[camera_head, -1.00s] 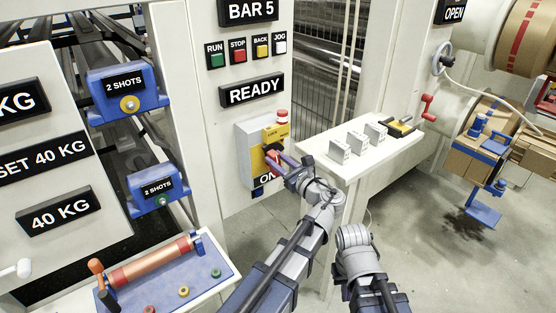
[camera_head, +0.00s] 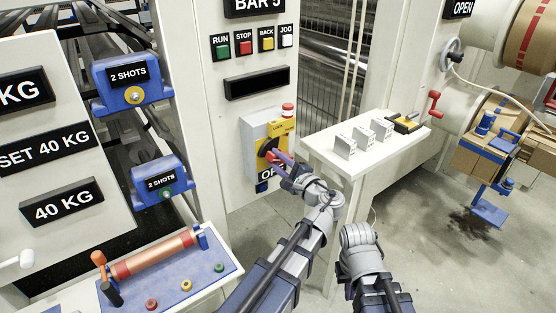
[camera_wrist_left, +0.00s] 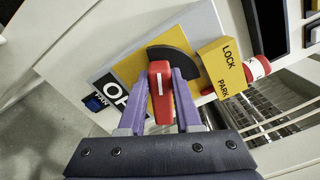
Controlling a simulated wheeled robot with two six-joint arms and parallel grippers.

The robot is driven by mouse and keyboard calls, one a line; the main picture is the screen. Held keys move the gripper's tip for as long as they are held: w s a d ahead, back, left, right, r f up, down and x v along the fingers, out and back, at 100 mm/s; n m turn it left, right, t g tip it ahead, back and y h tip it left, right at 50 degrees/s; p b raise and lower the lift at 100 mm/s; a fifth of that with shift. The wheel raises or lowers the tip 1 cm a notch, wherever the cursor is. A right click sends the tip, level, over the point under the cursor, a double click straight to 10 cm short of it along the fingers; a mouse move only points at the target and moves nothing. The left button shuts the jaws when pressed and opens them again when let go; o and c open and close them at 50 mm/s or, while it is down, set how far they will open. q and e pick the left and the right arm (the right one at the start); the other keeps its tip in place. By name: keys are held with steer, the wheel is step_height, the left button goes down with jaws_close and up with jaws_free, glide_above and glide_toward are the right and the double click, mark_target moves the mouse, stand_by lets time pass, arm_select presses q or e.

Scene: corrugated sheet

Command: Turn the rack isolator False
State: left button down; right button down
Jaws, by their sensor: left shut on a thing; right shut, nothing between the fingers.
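The rack isolator (camera_head: 252,135) is a grey box with a yellow face on the white cabinet column. Its red handle (camera_wrist_left: 160,92) stands in front of a black dial part (camera_wrist_left: 178,54) in the left wrist view. The label (camera_wrist_left: 116,95) below is partly hidden and reads "OF". My left gripper (camera_head: 274,157) is at the handle; in the left wrist view its purple fingers (camera_wrist_left: 161,85) are shut on the handle's two sides. My right arm shows at the lower middle of the head view, but its fingers do not show.
A yellow "LOCK PARK" block (camera_wrist_left: 221,67) and a red knob (camera_wrist_left: 257,68) sit beside the handle. A white shelf (camera_head: 340,165) with small blocks stands to the right. Above are several push buttons and a blank black display (camera_head: 257,83).

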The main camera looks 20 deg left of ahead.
arm_select(q)
steer(key=n, duration=0.2)
steer(key=f+n, duration=0.1)
steer(key=n, duration=0.1)
steer(key=shift+s+a+n+b, duration=0.1)
steer(key=shift+n+b, duration=0.2)
steer(key=shift+b, duration=0.1)
arm_select(e)
steer(key=shift+f, duration=0.5)
arm_select(q)
steer(key=shift+f+n, duration=0.1)
steer(key=shift+n, duration=0.2)
steer(key=c, duration=0.6)
jaws_free()
